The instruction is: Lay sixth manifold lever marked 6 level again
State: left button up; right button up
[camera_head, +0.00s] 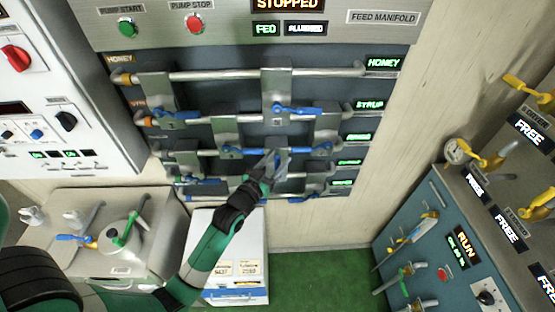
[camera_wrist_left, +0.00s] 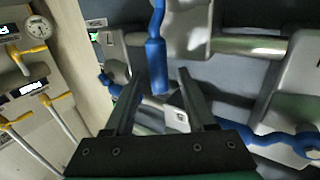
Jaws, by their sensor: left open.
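The manifold (camera_head: 222,98) carries several blue levers on grey blocks. Two upper levers, one at the left (camera_head: 175,116) and one at the right (camera_head: 297,110), lie roughly level, as do two in the row below (camera_head: 235,152) (camera_head: 313,150). I cannot read a 6 on any lever. My left gripper (camera_head: 275,163) is open in front of the lower middle of the manifold and partly hides the levers there. In the left wrist view, a blue lever (camera_wrist_left: 156,60) runs upright in the picture, its end between the open fingers (camera_wrist_left: 160,85), apparently not gripped.
Pump buttons and a STOPPED display (camera_head: 287,4) are above the manifold. A white box (camera_head: 235,255) stands below it. A steel bench with a lidded pot (camera_head: 122,236) is at lower left, and a blue cabinet (camera_head: 425,235) at right. The green floor (camera_head: 318,278) between is clear.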

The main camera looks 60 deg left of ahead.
pick_arm(q)
jog(key=shift+w+a, duration=0.2)
jog(key=shift+w, duration=0.1)
jog(key=shift+c, duration=0.3)
grip_shut()
dwell(1.0)
